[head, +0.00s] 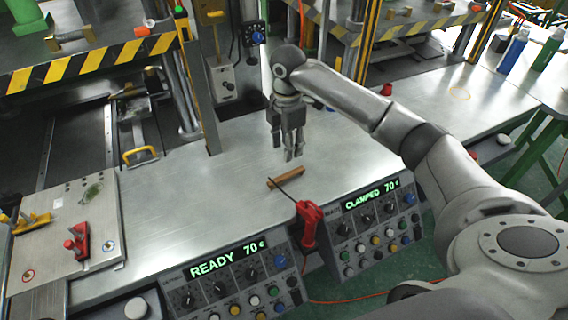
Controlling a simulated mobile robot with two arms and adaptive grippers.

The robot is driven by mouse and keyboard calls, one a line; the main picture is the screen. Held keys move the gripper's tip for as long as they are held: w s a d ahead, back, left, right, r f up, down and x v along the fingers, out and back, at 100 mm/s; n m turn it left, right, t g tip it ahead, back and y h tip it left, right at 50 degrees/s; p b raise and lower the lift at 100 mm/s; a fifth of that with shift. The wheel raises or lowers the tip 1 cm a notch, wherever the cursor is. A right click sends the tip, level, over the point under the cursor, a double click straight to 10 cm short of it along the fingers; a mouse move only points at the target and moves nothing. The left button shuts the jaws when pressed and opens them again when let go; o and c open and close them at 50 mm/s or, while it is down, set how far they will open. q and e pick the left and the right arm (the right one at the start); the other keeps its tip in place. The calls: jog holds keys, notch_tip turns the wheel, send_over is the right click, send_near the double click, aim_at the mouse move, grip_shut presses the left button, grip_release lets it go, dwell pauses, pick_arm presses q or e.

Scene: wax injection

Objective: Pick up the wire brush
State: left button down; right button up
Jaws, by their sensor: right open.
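What looks like the wire brush, a small brown wooden bar (289,176), lies on the metal table between the two control panels, near the front edge. Its bristles cannot be made out. My right gripper (291,157) points down above and just behind it in the picture, open and empty, with a gap between fingertips and bar. My left gripper is not in view.
A red tool (309,222) with a thin nozzle rests at the table edge, its tip close to the bar. Control panels (236,283) (375,232) line the front. A plate with red and yellow clamps (77,242) lies left. The metal table (185,210) is clear left of the bar.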

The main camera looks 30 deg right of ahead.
aim_at(286, 174)
jog(key=f, duration=0.3)
jog(key=s+f, duration=0.1)
jog(key=shift+a+f+p, duration=0.25)
jog(key=shift+f+p, duration=0.1)
jog(key=shift+p, duration=0.05)
jog(key=shift+w+f, duration=0.1)
jog(key=shift+f, duration=0.25)
notch_tip(286, 174, down, 5)
jog(key=shift+a+r+p, duration=0.1)
jog(key=shift+p, duration=0.7)
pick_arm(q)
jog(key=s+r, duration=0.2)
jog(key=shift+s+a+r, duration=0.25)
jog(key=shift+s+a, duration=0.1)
pick_arm(e)
jog(key=shift+f, duration=0.25)
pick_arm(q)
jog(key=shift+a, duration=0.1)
